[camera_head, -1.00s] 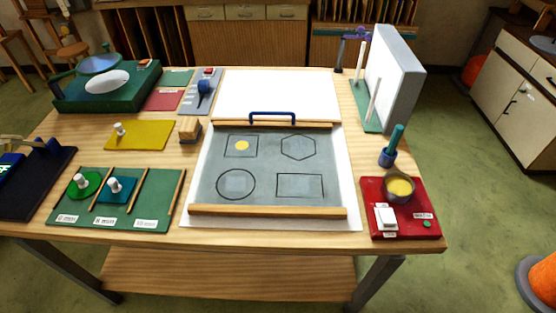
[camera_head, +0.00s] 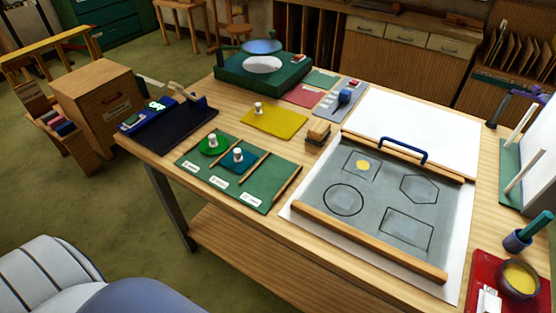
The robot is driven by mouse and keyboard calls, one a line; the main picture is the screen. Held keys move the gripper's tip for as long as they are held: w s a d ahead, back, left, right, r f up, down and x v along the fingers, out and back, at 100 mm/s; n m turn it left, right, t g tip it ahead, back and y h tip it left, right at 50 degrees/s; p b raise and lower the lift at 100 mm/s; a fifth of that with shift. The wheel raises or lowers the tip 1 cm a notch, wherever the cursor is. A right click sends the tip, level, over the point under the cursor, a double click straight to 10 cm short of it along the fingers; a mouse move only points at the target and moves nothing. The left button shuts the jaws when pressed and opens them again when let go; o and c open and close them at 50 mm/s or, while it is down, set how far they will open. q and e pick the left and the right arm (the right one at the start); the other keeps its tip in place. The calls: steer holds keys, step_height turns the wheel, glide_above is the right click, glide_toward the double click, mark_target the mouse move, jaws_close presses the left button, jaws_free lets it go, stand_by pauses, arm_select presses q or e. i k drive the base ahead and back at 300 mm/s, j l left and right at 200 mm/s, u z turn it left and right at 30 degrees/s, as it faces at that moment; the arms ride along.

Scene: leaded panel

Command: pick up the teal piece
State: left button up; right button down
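The teal piece (camera_head: 230,164) is a flat square with a white knob standing on it. It lies in the middle compartment of the green sorting tray (camera_head: 256,189), which has wooden dividers and white labels along its front edge. A round green piece (camera_head: 207,148) with a white knob lies in the compartment to its left. The right compartment is empty. Neither of my grippers is in view.
A yellow sheet (camera_head: 274,123) with a white knob lies behind the tray. A dark pad with a blue device (camera_head: 152,117) is at its left. A wooden block (camera_head: 318,134) and the grey panel with drawn shapes (camera_head: 376,205) are to the right.

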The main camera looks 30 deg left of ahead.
mark_target(239, 159)
steer(key=j+u, duration=0.35)
steer(key=j, duration=0.15)
steer(key=j+u, duration=0.3)
steer(key=j, duration=0.2)
steer(key=i+j+u, duration=0.15)
steer(key=j+u, duration=0.2)
steer(key=j, duration=0.1)
